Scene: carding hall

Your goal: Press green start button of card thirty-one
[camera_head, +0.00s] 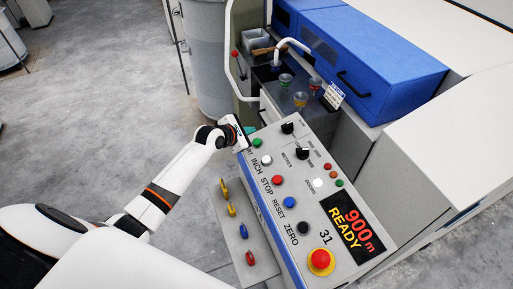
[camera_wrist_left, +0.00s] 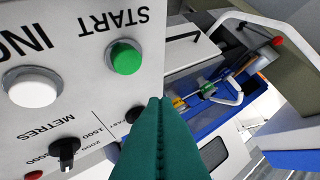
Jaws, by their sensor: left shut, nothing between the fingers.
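The green start button (camera_head: 257,142) sits at the upper left end of the sloped control panel (camera_head: 290,205), which is marked 31. In the left wrist view the green button (camera_wrist_left: 125,57) stands out of the panel beside the printed word START. My left gripper (camera_head: 243,137) is at the panel's upper left edge, close to the green button. Its teal fingers (camera_wrist_left: 160,100) are shut together and empty, just beside the button in the wrist picture. I cannot tell whether they touch the panel. My right gripper is not in view.
Below the green button sit a white INCH button (camera_head: 266,160), a red STOP button (camera_head: 277,180), a blue RESET button (camera_head: 290,202) and a black ZERO button. Cups (camera_head: 301,98) stand behind.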

